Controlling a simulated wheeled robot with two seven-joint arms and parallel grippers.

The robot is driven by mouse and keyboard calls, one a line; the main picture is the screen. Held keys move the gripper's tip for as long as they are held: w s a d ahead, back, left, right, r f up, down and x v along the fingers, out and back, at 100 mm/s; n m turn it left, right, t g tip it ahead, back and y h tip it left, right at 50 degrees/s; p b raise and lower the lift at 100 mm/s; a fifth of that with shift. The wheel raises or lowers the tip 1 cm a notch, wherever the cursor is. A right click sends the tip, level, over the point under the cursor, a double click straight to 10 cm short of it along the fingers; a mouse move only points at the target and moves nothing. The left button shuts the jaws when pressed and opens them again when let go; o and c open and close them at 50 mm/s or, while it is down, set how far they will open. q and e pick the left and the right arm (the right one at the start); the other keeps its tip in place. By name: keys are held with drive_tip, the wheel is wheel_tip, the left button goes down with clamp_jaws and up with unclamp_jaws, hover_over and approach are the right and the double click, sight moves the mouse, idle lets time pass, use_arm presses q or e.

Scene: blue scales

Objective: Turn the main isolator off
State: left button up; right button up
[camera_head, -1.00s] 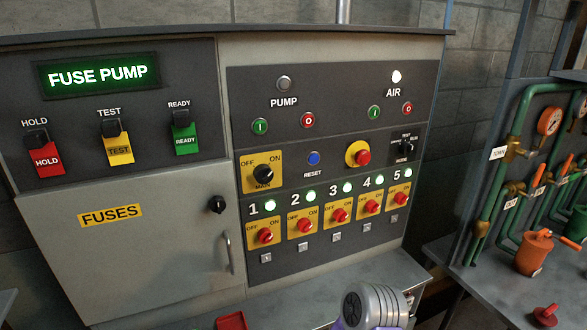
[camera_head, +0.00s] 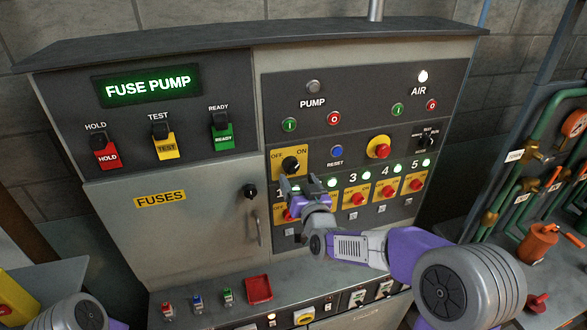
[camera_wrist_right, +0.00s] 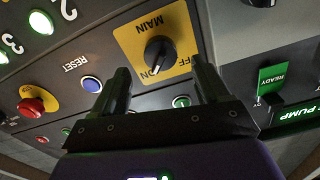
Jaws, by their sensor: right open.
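The main isolator is a black rotary knob (camera_head: 291,165) on a yellow OFF/ON plate marked MAIN, left of the blue reset button on the panel. In the right wrist view the knob (camera_wrist_right: 160,52) has its white mark toward ON. My right gripper (camera_head: 312,182) is open and empty, just below and right of the knob in the head view. In the right wrist view its two fingers (camera_wrist_right: 160,68) stand apart with the knob between them in the picture; contact cannot be told. The gripper hides parts of switches 1 and 2. My left gripper is out of view.
A red emergency button (camera_head: 379,147) and blue reset button (camera_head: 337,152) sit right of the isolator. Red switches 1 to 5 lie below, with green lamps. The fuse door's black knob (camera_head: 250,191) is left. A lower ledge holds a red tray (camera_head: 259,289) and small switches.

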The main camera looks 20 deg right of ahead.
sight(293, 171)
drive_tip(key=w, duration=0.5)
drive_tip(key=shift+a+p, duration=0.1)
drive_tip(key=shift+p, duration=0.3)
drive_tip(key=c, duration=1)
drive_tip(key=shift+c, duration=0.2)
